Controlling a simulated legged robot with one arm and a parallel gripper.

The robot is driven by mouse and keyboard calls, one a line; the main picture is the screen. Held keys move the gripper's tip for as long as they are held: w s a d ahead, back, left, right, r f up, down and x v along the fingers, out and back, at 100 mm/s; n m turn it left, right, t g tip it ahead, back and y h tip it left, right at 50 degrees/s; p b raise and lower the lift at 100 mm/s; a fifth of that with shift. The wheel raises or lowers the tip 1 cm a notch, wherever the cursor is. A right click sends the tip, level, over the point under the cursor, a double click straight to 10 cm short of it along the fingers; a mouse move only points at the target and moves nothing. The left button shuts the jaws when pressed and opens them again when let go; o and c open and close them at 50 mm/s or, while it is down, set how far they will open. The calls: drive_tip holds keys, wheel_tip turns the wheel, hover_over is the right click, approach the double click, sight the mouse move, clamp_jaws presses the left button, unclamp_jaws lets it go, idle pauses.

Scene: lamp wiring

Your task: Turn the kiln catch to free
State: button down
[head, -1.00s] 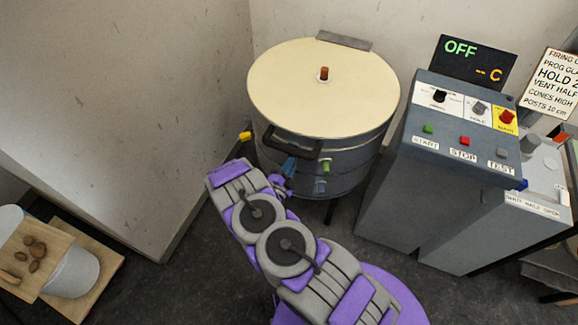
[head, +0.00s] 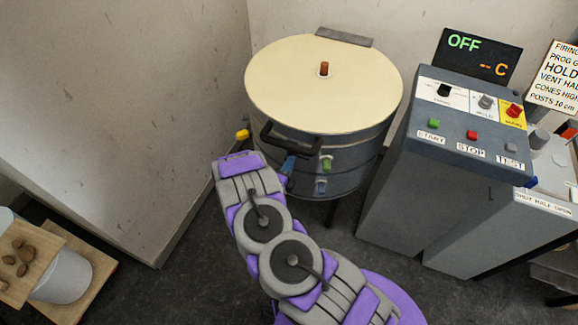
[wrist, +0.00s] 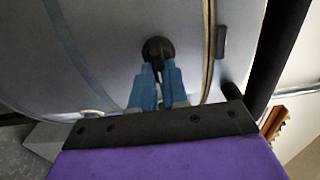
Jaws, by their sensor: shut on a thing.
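The kiln (head: 325,85) is a grey drum with a cream lid and a dark front handle (head: 290,140). In the wrist view, the kiln catch (wrist: 157,47) is a dark round piece on the grey kiln wall. My gripper (wrist: 158,75) has blue fingers closed around the narrow part below the catch's round base. In the head view my gripper (head: 288,166) is at the kiln's front, below the handle. My own wrist hides the catch there, and its exact angle is hard to tell.
A yellow piece (head: 243,135) and a green piece (head: 327,163) stick out from the kiln's sides. A grey control box (head: 440,185) with buttons and a display reading OFF (head: 478,55) stands right. A wall (head: 120,110) stands left; a bucket (head: 62,277) is lower left.

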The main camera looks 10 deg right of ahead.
drive_tip(key=shift+f, duration=0.15)
drive_tip(key=c, duration=1.1)
unclamp_jaws()
drive_tip(key=shift+c, duration=0.2)
drive_tip(key=shift+s, duration=0.1)
drive_tip(key=v, duration=1.7)
drive_tip(key=shift+a, duration=0.15)
